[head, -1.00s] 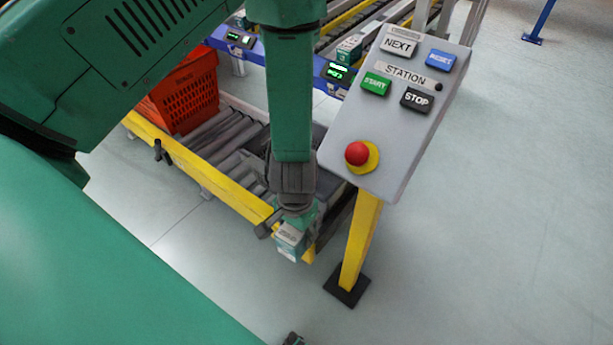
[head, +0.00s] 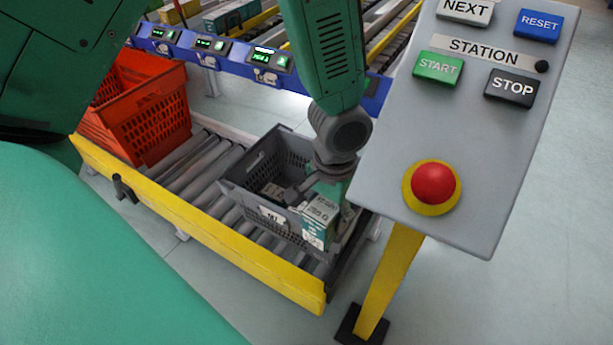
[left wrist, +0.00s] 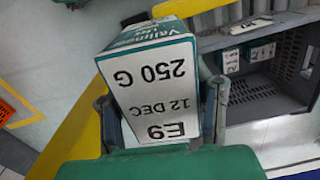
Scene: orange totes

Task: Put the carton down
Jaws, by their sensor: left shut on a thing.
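My left gripper (head: 323,190) is shut on a small white and teal carton (head: 315,222), held at the front right part of a grey tote (head: 232,190). In the left wrist view the carton (left wrist: 155,88) sits between the two fingers (left wrist: 160,115), its label reading "250 G", "12 DEC" and "E9" upside down. The tote's inside (left wrist: 265,105) shows to the right of the carton there, with small cartons (left wrist: 245,58) against its far wall. In the head view I cannot tell whether the held carton touches the tote's rim. My right gripper is not in view.
The grey tote stands on a roller conveyor (head: 190,181) with a yellow front rail (head: 200,228). An orange tote (head: 140,105) stands to its left. A station panel (head: 450,130) on a yellow post (head: 388,285) stands close on the right. Blue shelving with displays (head: 212,45) lies behind.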

